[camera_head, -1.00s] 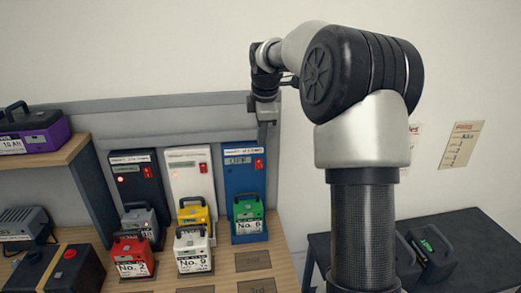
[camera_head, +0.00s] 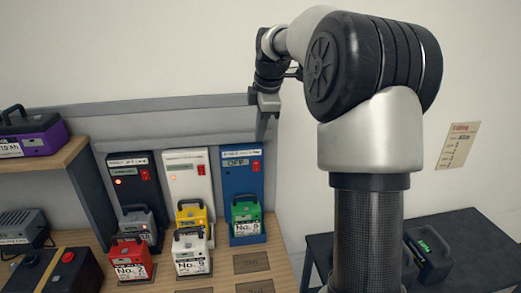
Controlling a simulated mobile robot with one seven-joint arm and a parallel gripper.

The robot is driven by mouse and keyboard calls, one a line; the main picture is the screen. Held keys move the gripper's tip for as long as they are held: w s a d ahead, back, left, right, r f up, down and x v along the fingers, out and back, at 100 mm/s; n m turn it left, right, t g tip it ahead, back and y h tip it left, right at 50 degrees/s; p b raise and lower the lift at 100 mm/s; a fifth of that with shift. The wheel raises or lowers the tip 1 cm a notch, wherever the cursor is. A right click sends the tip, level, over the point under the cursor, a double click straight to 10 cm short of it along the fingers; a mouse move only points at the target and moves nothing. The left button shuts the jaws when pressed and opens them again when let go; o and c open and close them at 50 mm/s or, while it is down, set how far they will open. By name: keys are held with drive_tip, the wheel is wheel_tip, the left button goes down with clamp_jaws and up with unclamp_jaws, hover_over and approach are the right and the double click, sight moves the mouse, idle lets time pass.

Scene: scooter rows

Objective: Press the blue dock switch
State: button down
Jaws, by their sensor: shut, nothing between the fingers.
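The blue dock (camera_head: 238,177) stands upright at the right end of a row of three docks on the wooden bench. Its red switch (camera_head: 256,165) is on the upper right of its front, beside a small display that appears to read OFF. A green battery labelled No. 6 (camera_head: 246,213) sits at the foot of the blue dock. My gripper (camera_head: 262,138) points down, shut and empty. In the picture it is just above and right of the blue dock's top; I cannot tell its depth or whether it touches anything.
A white dock (camera_head: 189,182) and a dark dock (camera_head: 135,188) stand to the left. Yellow (camera_head: 193,215), grey, red (camera_head: 131,260) and white (camera_head: 191,252) batteries stand before them. A shelf (camera_head: 42,165) holds a purple battery at left. A dark table (camera_head: 480,238) is at right.

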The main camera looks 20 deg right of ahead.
sight(256, 166)
drive_tip(key=s+d+f+m+t+y, duration=0.1)
drive_tip(key=s+d+f+t+y, duration=0.1)
drive_tip(key=f, duration=0.5)
drive_tip(key=shift+s+d+y+p, duration=0.5)
drive_tip(key=shift+s+d, duration=0.35)
drive_tip(key=shift+d, duration=0.25)
drive_tip(key=shift+f, duration=0.1)
drive_tip(key=w+f+p, duration=0.1)
drive_tip(key=w+f, duration=0.1)
drive_tip(key=w+a+f+p, duration=0.1)
drive_tip(key=w+f, duration=0.2)
drive_tip(key=w+a+f+p, duration=0.1)
drive_tip(key=w+f, duration=0.2)
drive_tip(key=shift+a+f, duration=0.1)
drive_tip(key=shift+w+f, duration=0.15)
drive_tip(key=shift+w, duration=0.4)
drive_tip(key=shift+f, duration=0.1)
